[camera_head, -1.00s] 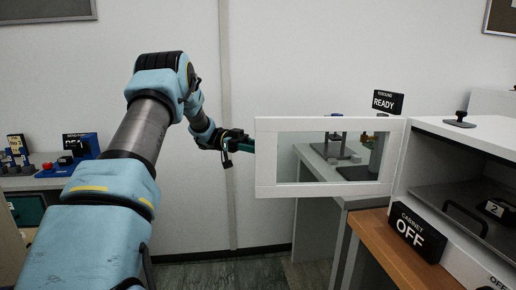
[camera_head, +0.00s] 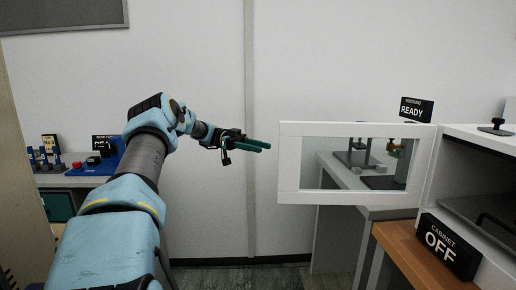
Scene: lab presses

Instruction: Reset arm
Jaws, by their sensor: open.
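My gripper (camera_head: 260,146) is at the end of my blue arm, near the middle of the view in front of the white wall. Its green fingers point right and hold nothing that I can see. The gap between the fingers is small from this angle. A white cabinet door (camera_head: 290,165) with a clear window stands open to the right of the gripper. The fingertips look apart from the door's left edge.
The white cabinet (camera_head: 480,139) stands at the right with a sign (camera_head: 449,247) reading "CABINET OFF" on a wooden ledge (camera_head: 408,262). A "READY" sign (camera_head: 416,110) stands behind the door. A blue device (camera_head: 104,160) sits on a left-hand bench. Bare wall and floor lie between.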

